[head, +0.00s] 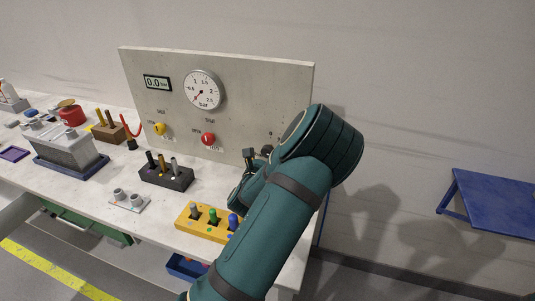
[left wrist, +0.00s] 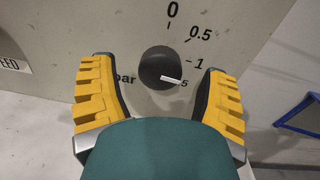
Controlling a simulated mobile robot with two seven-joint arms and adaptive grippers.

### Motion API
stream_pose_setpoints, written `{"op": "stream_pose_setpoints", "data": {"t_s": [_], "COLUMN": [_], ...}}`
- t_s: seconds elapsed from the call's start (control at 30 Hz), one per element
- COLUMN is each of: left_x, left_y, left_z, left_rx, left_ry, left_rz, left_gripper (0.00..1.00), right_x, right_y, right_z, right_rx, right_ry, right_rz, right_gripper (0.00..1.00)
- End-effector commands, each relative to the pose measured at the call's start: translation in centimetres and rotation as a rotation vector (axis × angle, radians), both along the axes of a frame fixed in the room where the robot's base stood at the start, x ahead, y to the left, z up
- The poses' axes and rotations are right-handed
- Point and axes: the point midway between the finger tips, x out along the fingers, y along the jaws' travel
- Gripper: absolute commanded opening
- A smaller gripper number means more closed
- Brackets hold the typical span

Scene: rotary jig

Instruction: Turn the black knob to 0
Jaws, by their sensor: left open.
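The black knob (left wrist: 158,68) is on the grey panel (left wrist: 60,35), between the two yellow fingers of my left gripper (left wrist: 157,72) in the left wrist view. The fingers stand open on either side, with a visible gap to the knob. The knob's white pointer points right and slightly down, toward a partly hidden mark ending in 5. The 0 mark is above the knob, with 0.5 and 1 to its upper right and right. In the head view my left gripper (head: 257,157) is at the panel's lower right and I cannot make out the knob there.
The panel also carries a display (head: 157,83) reading 0.0, a round dial gauge (head: 203,90), a yellow knob (head: 159,129) and a red knob (head: 208,139). A black block (head: 168,178) and a yellow block (head: 190,222) with pegs stand on the bench below.

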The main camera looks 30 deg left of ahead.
Motion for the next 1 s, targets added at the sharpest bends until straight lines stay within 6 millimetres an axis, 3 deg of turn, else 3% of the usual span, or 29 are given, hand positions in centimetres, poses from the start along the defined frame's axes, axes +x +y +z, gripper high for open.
{"op": "stream_pose_setpoints", "data": {"t_s": [0.17, 0.43, 0.47, 0.6, 0.67, 1.0], "left_x": [1.25, 1.41, 1.41, 1.40, 1.40, 1.39], "left_y": [0.30, 0.34, 0.34, 0.35, 0.35, 0.35], "left_z": [-0.02, 0.00, 0.00, 0.00, -0.01, -0.02], "left_rx": [0.000, 0.000, 0.000, 0.000, 0.000, -0.031], "left_ry": [0.000, 0.000, 0.000, 0.000, 0.000, -0.008], "left_rz": [-0.001, -0.001, -0.001, -0.001, -0.001, -0.001], "left_gripper": [0.75, 0.75, 0.72, 0.23, 0.05, 0.04], "right_x": [0.03, 0.03, 0.03, 0.03, 0.03, 0.04], "right_y": [0.00, 0.00, 0.00, -0.01, -0.01, -0.01], "right_z": [-0.12, -0.12, -0.12, -0.13, -0.13, -0.21], "right_rx": [0.000, 0.000, 0.000, 0.000, 0.000, 0.000], "right_ry": [-0.001, -0.001, -0.001, -0.001, -0.001, -0.001], "right_rz": [0.000, 0.000, 0.000, 0.000, 0.000, 0.000], "right_gripper": [0.47, 0.47, 0.47, 0.47, 0.47, 0.47]}}
